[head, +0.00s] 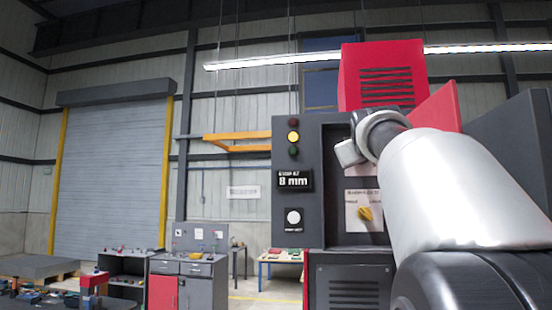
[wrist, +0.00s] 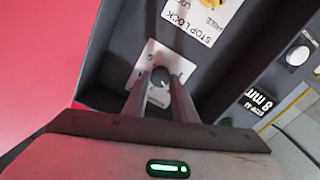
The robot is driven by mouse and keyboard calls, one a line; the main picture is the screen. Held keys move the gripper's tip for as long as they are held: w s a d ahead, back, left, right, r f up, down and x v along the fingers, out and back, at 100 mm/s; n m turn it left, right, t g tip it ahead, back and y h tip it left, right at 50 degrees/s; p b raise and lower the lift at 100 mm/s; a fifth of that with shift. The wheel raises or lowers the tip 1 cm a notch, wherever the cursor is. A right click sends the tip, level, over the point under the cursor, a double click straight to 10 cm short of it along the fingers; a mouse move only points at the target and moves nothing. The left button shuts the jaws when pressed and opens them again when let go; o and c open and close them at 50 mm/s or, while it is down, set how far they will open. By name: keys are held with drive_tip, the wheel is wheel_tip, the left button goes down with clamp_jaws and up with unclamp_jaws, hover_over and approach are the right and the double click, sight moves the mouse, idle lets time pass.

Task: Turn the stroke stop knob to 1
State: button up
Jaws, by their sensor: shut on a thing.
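The knob (wrist: 158,97) sits on a small white label plate (wrist: 179,67) inside the dark recess of the cabinet. It shows between the two fingers of my gripper (wrist: 159,82), which are shut on it. The scale marks on the plate are partly hidden by the fingers and too small to read, so I cannot tell where the knob points. In the head view, my arm covers the knob and most of my gripper.
A yellow stop lock knob (head: 366,213) on a white plate sits below in the same recess. Beside the recess are a lamp column with its amber lamp (head: 293,137) lit and a white round button (head: 293,217). The recess walls stand close around my gripper.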

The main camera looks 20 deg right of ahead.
drive_tip(key=shift+n+t+p, duration=0.3)
drive_tip(key=shift+n+p, duration=0.45)
drive_tip(key=shift+n, duration=4.75)
drive_tip(key=o, duration=1)
drive_tip(key=shift+o, duration=0.2)
drive_tip(key=shift+f, duration=0.1)
